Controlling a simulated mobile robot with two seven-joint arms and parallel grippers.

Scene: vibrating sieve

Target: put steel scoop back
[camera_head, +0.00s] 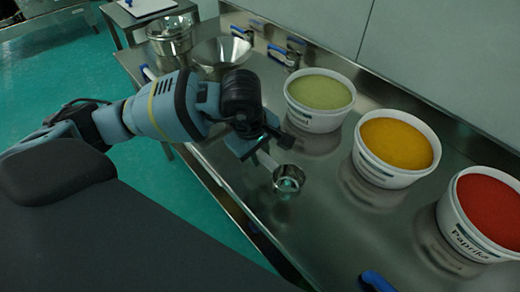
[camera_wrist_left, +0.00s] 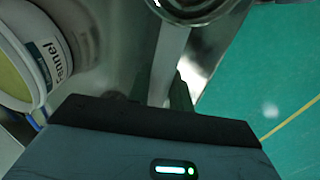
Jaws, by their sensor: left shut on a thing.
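The steel scoop (camera_head: 288,180) has a small round metal cup and a flat straight handle. My left gripper (camera_head: 264,150) is shut on the handle, and the cup points toward the lower right over the steel table. In the left wrist view the pale handle (camera_wrist_left: 167,65) runs up from the dark gripper edge to the cup (camera_wrist_left: 195,7), cut off at the top. I cannot tell how far the cup is above the table. My right gripper is not in view.
On the steel table (camera_head: 300,235) stand tubs of green fennel powder (camera_head: 318,121), yellow powder (camera_head: 390,180) and red paprika (camera_head: 485,250). A steel bowl (camera_head: 222,72), a steel pot (camera_head: 170,45) and blue-handled items (camera_head: 287,60) are at the back. Another blue handle (camera_head: 376,281) lies at the front.

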